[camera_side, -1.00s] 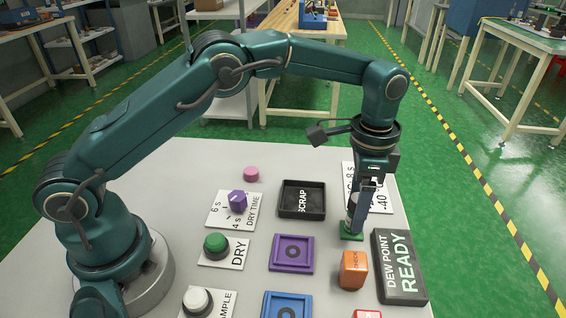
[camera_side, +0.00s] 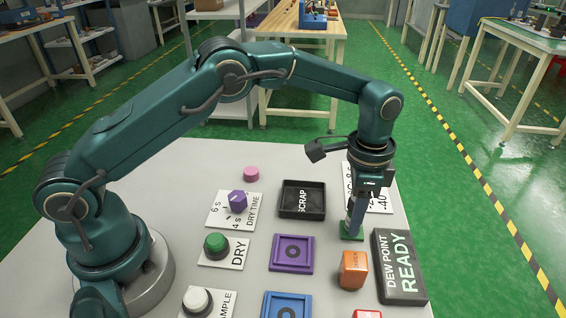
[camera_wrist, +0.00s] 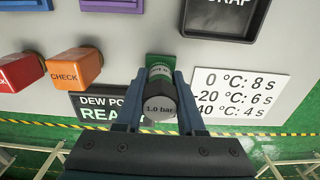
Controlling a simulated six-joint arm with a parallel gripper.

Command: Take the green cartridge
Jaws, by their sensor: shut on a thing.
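In the wrist view my gripper (camera_wrist: 160,82) is shut on the cartridge. In the side view the fingers hide most of the cartridge.
The black READY panel (camera_side: 400,267) and orange CHECK block (camera_side: 353,270) stand close by in front. The black SCRAP tray (camera_side: 302,213) lies to the left. Purple (camera_side: 291,268) and blue (camera_side: 287,296) square holders lie nearer the front. A white temperature card (camera_wrist: 238,94) lies beside the cartridge.

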